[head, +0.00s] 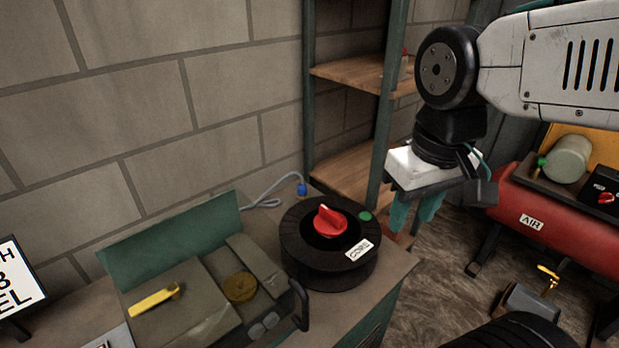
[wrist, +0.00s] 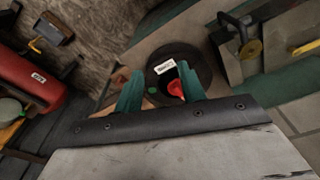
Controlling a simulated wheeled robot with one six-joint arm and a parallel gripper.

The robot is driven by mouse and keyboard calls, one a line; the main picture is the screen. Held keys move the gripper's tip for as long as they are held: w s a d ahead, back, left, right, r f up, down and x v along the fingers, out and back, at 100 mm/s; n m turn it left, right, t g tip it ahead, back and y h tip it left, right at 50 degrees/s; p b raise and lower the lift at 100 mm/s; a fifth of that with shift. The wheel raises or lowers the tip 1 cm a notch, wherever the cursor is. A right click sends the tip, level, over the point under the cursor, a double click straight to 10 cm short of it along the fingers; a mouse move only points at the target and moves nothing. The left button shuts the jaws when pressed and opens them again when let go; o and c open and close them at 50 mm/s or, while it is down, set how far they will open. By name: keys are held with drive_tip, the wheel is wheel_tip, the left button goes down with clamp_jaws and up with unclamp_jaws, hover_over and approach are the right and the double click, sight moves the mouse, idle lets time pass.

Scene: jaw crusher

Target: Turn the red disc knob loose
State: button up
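The red disc knob (head: 329,221) with a raised grip bar sits in the middle of a round black reel (head: 303,262) on the workbench. My gripper (head: 415,212) hangs to the right of the reel, apart from it, with its teal fingers pointing down. In the wrist view the fingers (wrist: 160,84) are spread with nothing held between them. The knob (wrist: 176,89) shows beyond them, close to the right finger, which partly hides it. The reel (wrist: 188,53) carries a white label and a green dot.
Left of the reel is a grey box (head: 188,305) with a yellow handle, a brass disc and an open green lid (head: 172,240). A cable with a blue plug (head: 302,189) lies behind. Shelves (head: 350,75) stand at the back. A red air tank (head: 540,215) stands right.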

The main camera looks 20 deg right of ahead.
drive_tip(key=w+a+f+n, duration=0.2)
drive_tip(key=w+f+n, duration=0.15)
drive_tip(key=w, duration=1.05)
drive_tip(key=g, duration=0.1)
hover_over(331, 212)
drive_tip(key=shift+n, duration=0.35)
wheel_tip(331, 212, down, 6)
drive_tip(key=shift+f, duration=0.1)
wheel_tip(331, 212, down, 8)
drive_tip(key=shift+r, duration=0.15)
clamp_jaws()
